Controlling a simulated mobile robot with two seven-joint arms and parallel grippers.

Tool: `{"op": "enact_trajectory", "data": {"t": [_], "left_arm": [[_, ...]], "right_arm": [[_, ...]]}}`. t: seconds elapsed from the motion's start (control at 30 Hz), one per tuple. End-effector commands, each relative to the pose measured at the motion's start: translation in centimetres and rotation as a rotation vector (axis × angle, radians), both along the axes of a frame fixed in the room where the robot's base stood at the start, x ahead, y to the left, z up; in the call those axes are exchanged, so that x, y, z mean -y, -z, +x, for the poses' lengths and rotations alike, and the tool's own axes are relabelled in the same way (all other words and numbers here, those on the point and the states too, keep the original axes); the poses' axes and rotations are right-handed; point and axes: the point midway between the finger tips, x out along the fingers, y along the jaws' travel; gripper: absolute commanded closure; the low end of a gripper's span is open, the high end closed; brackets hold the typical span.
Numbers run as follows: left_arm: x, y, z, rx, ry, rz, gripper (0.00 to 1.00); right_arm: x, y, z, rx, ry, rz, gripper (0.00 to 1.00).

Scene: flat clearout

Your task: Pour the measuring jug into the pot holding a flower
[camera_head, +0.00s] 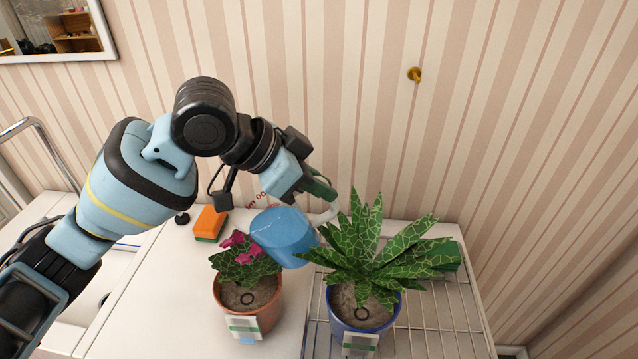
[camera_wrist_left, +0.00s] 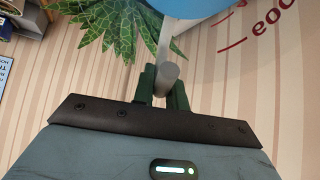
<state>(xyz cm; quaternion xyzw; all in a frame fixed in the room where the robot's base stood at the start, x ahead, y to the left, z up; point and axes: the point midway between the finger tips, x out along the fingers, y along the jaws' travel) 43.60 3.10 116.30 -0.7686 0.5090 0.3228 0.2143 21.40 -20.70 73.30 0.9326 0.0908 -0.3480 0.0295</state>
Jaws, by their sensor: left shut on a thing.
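The measuring jug (camera_head: 283,237) shows blue, with red markings beside the blue part. It is held in the air, tilted, above and just right of the pink flower (camera_head: 238,248). The flower grows in a terracotta pot (camera_head: 262,317) with soil and a tag on its front. My left gripper (camera_head: 322,190) is shut on the jug's pale handle. In the left wrist view the handle (camera_wrist_left: 167,75) sits between the green fingers (camera_wrist_left: 163,88), with blue of the jug (camera_wrist_left: 190,7) at the top edge. Whether liquid is flowing is unclear. My right gripper is not in view.
A blue pot (camera_head: 340,322) with a large leafy plant (camera_head: 375,250) stands close on the right, on a wire rack (camera_head: 440,318). An orange and green sponge (camera_head: 210,223) lies behind left. A striped wall with a brass hook (camera_head: 415,74) stands behind.

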Motion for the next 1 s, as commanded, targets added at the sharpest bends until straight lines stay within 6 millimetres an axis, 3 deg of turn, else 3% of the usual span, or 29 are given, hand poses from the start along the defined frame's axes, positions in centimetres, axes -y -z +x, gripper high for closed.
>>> {"op": "enact_trajectory", "data": {"t": [1.0], "left_arm": [[-0.63,-0.9,-0.28,0.058,0.001,-0.142,1.0]], "right_arm": [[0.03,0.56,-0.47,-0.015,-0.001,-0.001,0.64]]}}
